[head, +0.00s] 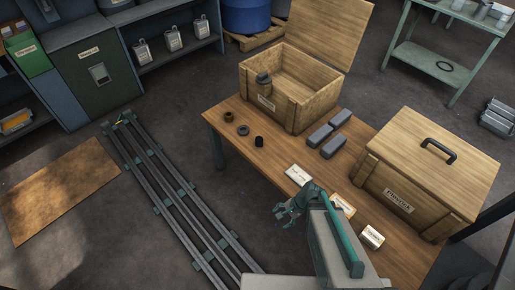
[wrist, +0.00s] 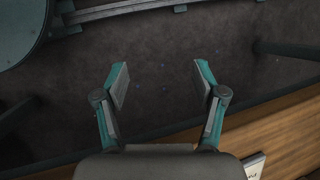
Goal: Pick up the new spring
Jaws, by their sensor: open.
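Three small dark parts lie near the left end of the wooden table (head: 222,128): a brown ring-like part (head: 228,115), a dark ring (head: 243,130) and a short black cylinder (head: 259,142). They are too small to tell which one, if any, is the new spring. My gripper (head: 287,209) is at the table's front edge, apart from these parts and nearer the camera. In the wrist view my gripper (wrist: 160,82) is open and empty, with the dark floor beyond its fingers. None of the three parts is recognisable there.
An open wooden crate (head: 312,108) with a dark canister (head: 263,86) stands behind the parts. Several grey blocks (head: 320,135) lie beside it. A closed crate (head: 405,196) stands right. White cards (head: 298,175) and a small box (head: 372,237) lie along the front. Floor rails (head: 185,215) run left.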

